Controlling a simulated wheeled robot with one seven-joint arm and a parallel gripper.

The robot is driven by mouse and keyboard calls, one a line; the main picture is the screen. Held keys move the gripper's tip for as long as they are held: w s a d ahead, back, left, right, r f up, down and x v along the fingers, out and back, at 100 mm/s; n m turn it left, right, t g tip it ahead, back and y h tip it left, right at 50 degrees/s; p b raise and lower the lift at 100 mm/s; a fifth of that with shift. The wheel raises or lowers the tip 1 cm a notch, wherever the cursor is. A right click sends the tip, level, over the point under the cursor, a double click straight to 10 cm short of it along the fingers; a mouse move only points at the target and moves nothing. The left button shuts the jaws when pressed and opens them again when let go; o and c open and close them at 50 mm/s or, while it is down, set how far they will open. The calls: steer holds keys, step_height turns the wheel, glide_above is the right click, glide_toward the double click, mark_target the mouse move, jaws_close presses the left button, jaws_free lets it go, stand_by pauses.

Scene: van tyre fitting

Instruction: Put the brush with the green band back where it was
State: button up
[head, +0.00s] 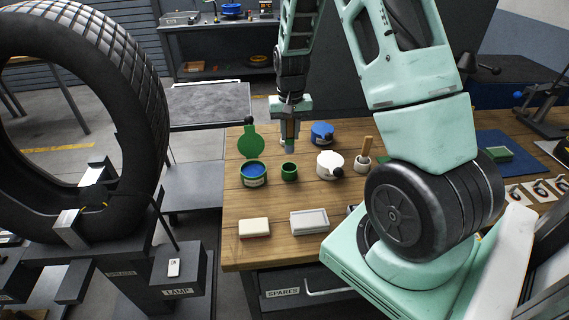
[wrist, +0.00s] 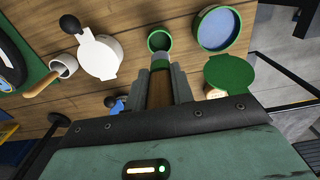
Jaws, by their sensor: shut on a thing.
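My gripper (head: 290,140) is shut on an upright wooden-handled brush, held above the bench. In the wrist view the brush handle (wrist: 160,92) lies between the fingers, with a greyish-green part at its far end. A small green cup (head: 289,172) stands on the bench just below the gripper. In the wrist view the green cup (wrist: 160,40) shows just beyond the brush tip, its mouth open and nothing seen standing in it.
An open green tin with blue contents (head: 254,174) is left of the cup. A white lidded tin (head: 329,165) and a white cup (head: 362,164) with another wooden handle are right. A blue tin (head: 322,134) stands behind. Two blocks (head: 254,228) (head: 309,221) lie in front.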

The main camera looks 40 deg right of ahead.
mark_target(290, 152)
step_height(290, 152, down, 9)
steer(key=p, duration=0.2)
steer(key=shift+r+p, duration=0.1)
steer(key=shift+p, duration=0.25)
steer(key=shift+f, duration=0.45)
steer(key=shift+f, duration=0.2)
steer(key=o, duration=1)
steer(key=shift+r, duration=0.1)
